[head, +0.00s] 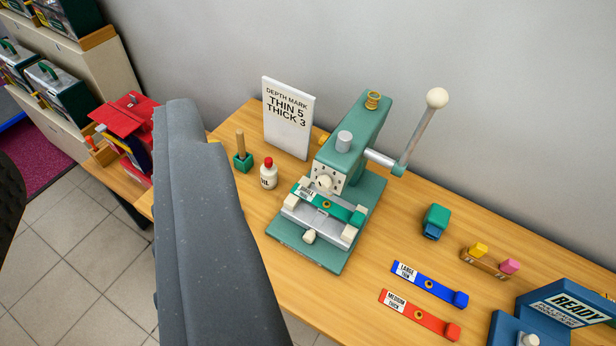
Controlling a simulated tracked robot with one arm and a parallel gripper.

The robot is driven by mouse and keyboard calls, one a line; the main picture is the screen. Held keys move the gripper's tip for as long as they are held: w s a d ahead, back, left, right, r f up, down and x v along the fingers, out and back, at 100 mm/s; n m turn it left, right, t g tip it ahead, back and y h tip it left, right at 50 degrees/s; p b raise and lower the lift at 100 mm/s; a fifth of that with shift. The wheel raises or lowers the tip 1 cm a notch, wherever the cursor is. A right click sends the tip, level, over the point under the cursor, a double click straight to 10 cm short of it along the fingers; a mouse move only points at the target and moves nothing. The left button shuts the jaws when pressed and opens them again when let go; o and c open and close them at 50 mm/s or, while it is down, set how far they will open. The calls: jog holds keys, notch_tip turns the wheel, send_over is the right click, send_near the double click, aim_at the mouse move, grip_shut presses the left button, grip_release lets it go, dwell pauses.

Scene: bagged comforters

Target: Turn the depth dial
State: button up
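The green press (352,140) stands on the wooden table, with a white-knobbed lever (424,125) on its right. The depth dial (324,182) is a small cream knob on a pale plate with dark marks, on the press's front. A green strip (338,208) with a white label lies in the silver holder below it. A white sign (288,118) behind reads "DEPTH MARK THIN 5 THICK 3". My gripper (182,112) shows as a large grey shape left of the press, apart from the dial. Its finger gap is not visible. The dial's setting is too small to read.
A red-capped bottle (268,175) and a green block with a wooden peg (242,160) stand left of the press. Blue (430,284) and red (419,314) labelled strips lie to its right. A blue READY tray (510,325) is at the right corner.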

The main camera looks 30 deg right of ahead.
jog(key=shift+o, duration=1.4)
jog(key=shift+w+a, duration=0.15)
jog(key=shift+w, duration=0.05)
jog(key=w+a+f+m+t+h+b, duration=0.1)
jog(key=w+a+f+m+b, duration=0.15)
jog(key=w+f, duration=0.6)
jog(key=w+a+f+m+t+b, duration=0.1)
jog(key=w+a+f+m+t, duration=0.15)
jog(key=w+f, duration=0.6)
jog(key=m+g+h+b, duration=0.2)
jog(key=m+g+h, duration=0.55)
jog(key=h, duration=0.55)
send_near(321, 188)
jog(key=shift+n, duration=0.25)
jog(key=b+x, duration=0.1)
jog(key=x, duration=0.7)
jog(key=shift+w+d, duration=0.1)
jog(key=shift+d, duration=0.05)
jog(key=shift+r, duration=0.1)
